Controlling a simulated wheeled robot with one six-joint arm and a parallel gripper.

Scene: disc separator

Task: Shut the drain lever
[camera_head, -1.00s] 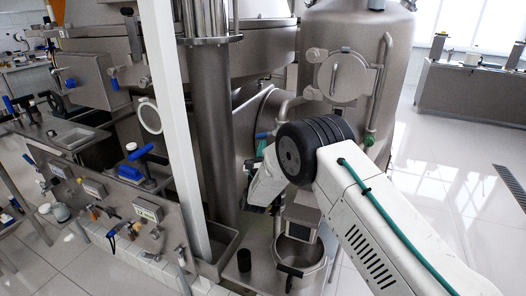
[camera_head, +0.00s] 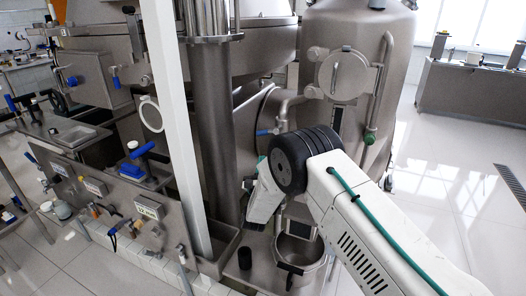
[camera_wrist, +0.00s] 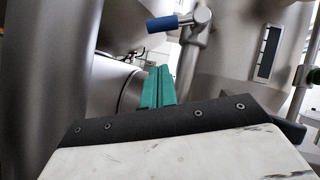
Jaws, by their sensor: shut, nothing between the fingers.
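A blue-handled lever (camera_head: 264,132) sits on a steel pipe in front of the big tank, its handle pointing left and roughly level. It also shows at the top of the wrist view (camera_wrist: 162,23), joined to a valve on the pipe. No label shows that this is the drain lever. My gripper (camera_wrist: 160,75) has green fingers that are together and empty. In the wrist view the fingertips lie below the blue handle, with a visible gap. In the head view my gripper (camera_head: 262,159) is partly hidden by my wrist, below the lever.
A steel tank (camera_head: 365,60) stands behind my arm. A thick steel column (camera_head: 213,120) and a white post (camera_head: 170,110) stand to the left. A steel bucket (camera_head: 300,250) is below my wrist. Another blue-handled lever (camera_head: 142,150) is on the left panel. Open floor lies right.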

